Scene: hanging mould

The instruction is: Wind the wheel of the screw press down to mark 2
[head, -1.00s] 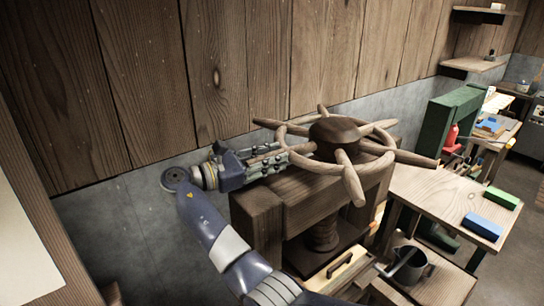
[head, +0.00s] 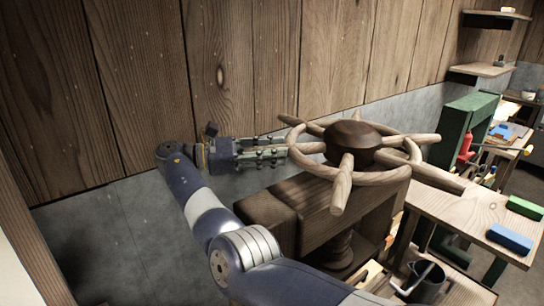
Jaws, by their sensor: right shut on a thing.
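The screw press has a wooden spoked wheel (head: 352,143) with a dark round hub on top. Below it are a thick wooden press frame (head: 325,208) and a wooden screw (head: 341,248), partly hidden by my arm. My right gripper (head: 292,153) reaches in from the left and is shut on the wheel at its left side, by a spoke and the rim. The fingertips overlap the wood, so the exact contact is hard to see. No mark or number is legible on the press. My left gripper is not in view.
A wooden bench (head: 465,208) on the right holds a blue block (head: 510,239) and a green block (head: 525,207). The plank wall is close behind the wheel.

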